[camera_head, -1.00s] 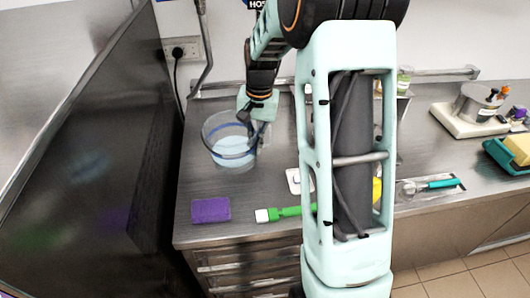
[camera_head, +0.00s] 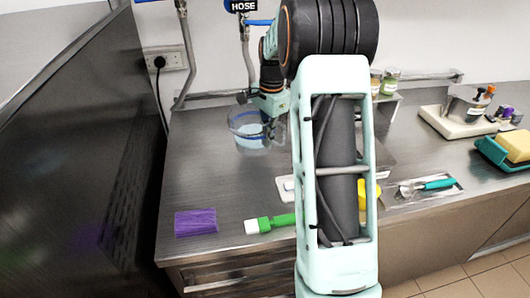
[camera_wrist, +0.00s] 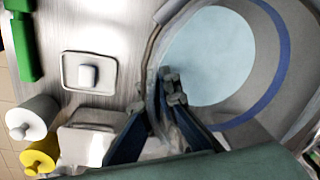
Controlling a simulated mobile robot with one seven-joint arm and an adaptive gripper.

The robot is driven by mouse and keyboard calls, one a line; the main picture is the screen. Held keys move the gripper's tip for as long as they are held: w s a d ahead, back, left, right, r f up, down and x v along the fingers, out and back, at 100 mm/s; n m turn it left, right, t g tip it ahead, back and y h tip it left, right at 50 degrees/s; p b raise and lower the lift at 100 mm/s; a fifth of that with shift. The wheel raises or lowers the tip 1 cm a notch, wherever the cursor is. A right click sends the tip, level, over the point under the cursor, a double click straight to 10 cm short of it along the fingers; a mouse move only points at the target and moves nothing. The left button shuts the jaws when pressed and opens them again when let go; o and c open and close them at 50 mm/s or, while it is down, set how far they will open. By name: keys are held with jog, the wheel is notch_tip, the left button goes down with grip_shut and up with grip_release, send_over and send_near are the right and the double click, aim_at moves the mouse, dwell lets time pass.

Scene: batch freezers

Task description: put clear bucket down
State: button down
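The clear bucket (camera_head: 246,131) is near the back of the steel counter in the head view, partly behind my arm. It has a blue band and pale blue contents and looks upright. In the wrist view the bucket (camera_wrist: 262,100) fills the right side. My gripper (camera_head: 270,106) is at the bucket's right rim. In the wrist view my gripper (camera_wrist: 173,87) has its fingers close together at the bucket's wall, apparently pinching it. I cannot tell whether the bucket's base touches the counter.
A purple sponge (camera_head: 196,222) and a green-handled brush (camera_head: 270,223) lie near the counter's (camera_head: 215,175) front edge. A small white dish (camera_head: 286,187) lies right of centre. A dark panel (camera_head: 80,150) stands at the left. The counter's left middle is clear.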

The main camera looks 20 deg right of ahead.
aim_at(267, 153)
jog(key=shift+f, duration=2.5)
jog(key=shift+f, duration=0.1)
jog(key=c, duration=2.2)
grip_release()
jog(key=shift+o, duration=0.2)
notch_tip(267, 153, up, 12)
jog(key=s, duration=0.1)
